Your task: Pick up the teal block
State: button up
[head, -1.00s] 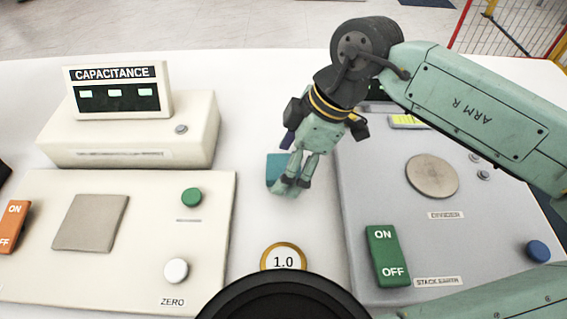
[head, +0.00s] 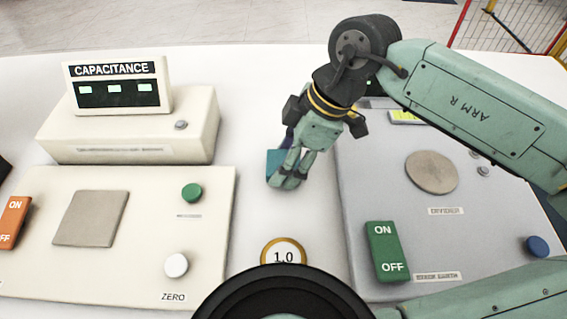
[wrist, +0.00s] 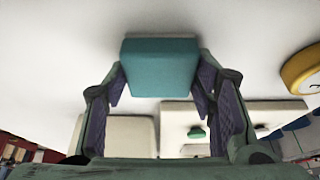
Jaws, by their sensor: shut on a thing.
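The teal block (head: 275,160) is in the gap of white table between the two consoles in the head view, partly hidden behind my fingers. In the wrist view the teal block (wrist: 158,68) sits between the two purple-padded fingers, near their tips. My gripper (head: 287,181) is shut on the block, with a finger at each side of it; it also shows in the wrist view (wrist: 160,82). I cannot tell whether the block touches the table.
A cream console (head: 150,240) with buttons and a capacitance display (head: 117,90) stands left. A grey console (head: 455,240) with a round plate and green switch stands right, close to my gripper. A round 1.0 dial (head: 283,252) lies in front. White table is free behind.

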aim_at(278, 161)
jog(key=shift+r, duration=0.1)
jog(key=shift+c, duration=0.5)
jog(key=shift+r+p, duration=0.3)
jog(key=shift+r, duration=0.25)
notch_tip(278, 161, up, 2)
jog(key=shift+r+p, duration=0.1)
jog(key=shift+p, duration=0.35)
jog(key=s+d+b, duration=0.1)
jog(key=s, duration=0.4)
jog(key=s+d, duration=0.1)
jog(key=s, duration=0.3)
jog(key=s+d+r+b, duration=0.1)
jog(key=s, duration=0.4)
jog(key=shift+s+b, duration=0.35)
jog(key=shift+s+d+r, duration=0.1)
jog(key=shift+s+r, duration=0.15)
jog(key=shift+s, duration=0.3)
